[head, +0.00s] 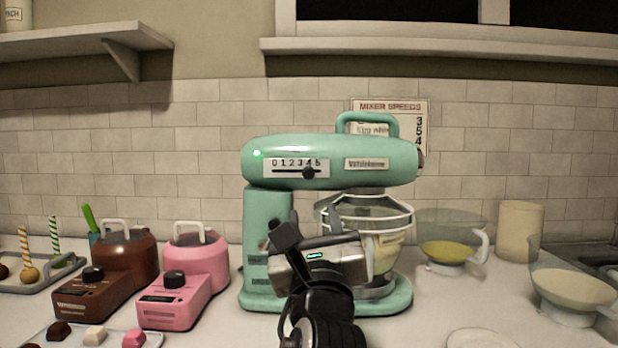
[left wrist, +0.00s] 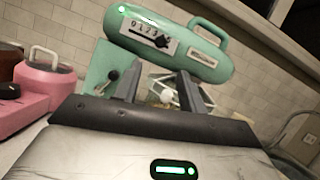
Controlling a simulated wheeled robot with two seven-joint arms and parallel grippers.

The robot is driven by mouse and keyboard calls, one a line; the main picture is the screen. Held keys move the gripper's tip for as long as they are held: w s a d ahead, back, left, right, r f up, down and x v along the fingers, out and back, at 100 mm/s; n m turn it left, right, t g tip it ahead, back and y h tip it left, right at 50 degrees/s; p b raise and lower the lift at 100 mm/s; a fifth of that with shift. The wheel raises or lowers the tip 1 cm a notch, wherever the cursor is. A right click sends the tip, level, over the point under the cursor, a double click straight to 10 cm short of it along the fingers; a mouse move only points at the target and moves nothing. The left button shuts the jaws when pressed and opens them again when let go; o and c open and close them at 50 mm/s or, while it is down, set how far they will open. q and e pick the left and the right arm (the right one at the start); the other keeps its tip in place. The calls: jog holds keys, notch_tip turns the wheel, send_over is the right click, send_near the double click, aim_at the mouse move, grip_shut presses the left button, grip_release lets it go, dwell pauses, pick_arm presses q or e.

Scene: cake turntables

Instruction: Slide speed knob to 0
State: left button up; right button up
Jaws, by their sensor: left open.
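A mint green stand mixer (head: 335,155) stands on the counter. A white speed scale (head: 285,169) marked 0 to 5 is on its head, with 0 at the left. The black speed knob (head: 308,173) sits near the 4. In the left wrist view the knob (left wrist: 163,42) shows on the scale, beyond my fingers. My left gripper (head: 312,217) is open and empty, in front of the mixer and below the knob, apart from it. Its fingers also show in the left wrist view (left wrist: 159,72). My right gripper is not in view.
A glass bowl (head: 365,212) in a wire guard is under the mixer head. Brown (head: 125,258) and pink (head: 200,262) small appliances stand at left. Glass jugs (head: 450,230) and a beige canister (head: 520,230) stand at right. A shelf (head: 85,42) is at upper left.

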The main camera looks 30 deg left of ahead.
aim_at(309, 178)
pick_arm(q)
jog(key=x, duration=1.2)
jog(key=shift+w+a+p, duration=0.1)
jog(key=shift+p, duration=0.3)
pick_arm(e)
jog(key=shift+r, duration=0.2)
